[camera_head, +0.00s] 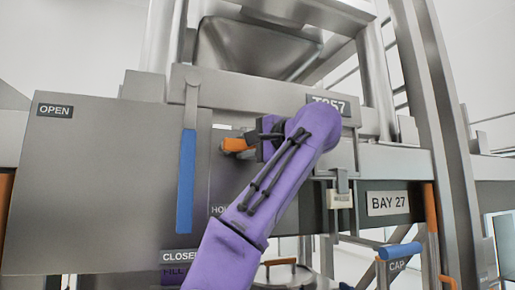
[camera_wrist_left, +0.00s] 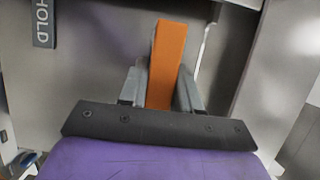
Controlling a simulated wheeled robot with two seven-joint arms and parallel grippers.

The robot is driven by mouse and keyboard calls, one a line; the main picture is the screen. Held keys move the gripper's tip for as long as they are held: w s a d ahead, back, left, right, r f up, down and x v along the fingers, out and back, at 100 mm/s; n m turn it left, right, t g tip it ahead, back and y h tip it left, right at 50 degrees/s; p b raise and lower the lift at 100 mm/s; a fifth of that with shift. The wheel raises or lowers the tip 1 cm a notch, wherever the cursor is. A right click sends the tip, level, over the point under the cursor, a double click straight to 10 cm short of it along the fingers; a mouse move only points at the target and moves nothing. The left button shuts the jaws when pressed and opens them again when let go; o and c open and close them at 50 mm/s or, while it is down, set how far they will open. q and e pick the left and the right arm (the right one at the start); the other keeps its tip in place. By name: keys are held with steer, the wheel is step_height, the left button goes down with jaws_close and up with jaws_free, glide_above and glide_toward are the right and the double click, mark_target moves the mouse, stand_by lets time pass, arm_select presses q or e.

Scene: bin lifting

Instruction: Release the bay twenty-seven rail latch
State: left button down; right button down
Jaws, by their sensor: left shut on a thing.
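An orange handle (camera_head: 236,145) sticks out from the grey panel, left of the purple arm. My left gripper (camera_head: 258,141) is at this handle, with my purple forearm reaching up from below. In the left wrist view the orange handle (camera_wrist_left: 168,58) stands between the two grey fingers of the left gripper (camera_wrist_left: 160,88), which are shut on it. The handle's base is hidden by the gripper. A plate reading BAY 27 (camera_head: 389,203) is on the rail at the right. My right gripper is not in view.
A long blue lever (camera_head: 186,182) hangs left of the held handle, between OPEN and CLOSED labels. An upright orange bar (camera_head: 430,207) stands right of the BAY 27 plate. A blue handle (camera_head: 399,251) sits below, near a CAP label. A metal hopper (camera_head: 258,47) is above.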

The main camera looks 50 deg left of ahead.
arm_select(q)
steer(key=shift+f, duration=0.15)
steer(key=c, duration=0.9)
jaws_free()
steer(key=shift+s, duration=0.15)
steer(key=d, duration=1)
steer(key=shift+d, duration=0.25)
steer(key=shift+d+r, duration=0.1)
steer(key=shift+r, duration=0.1)
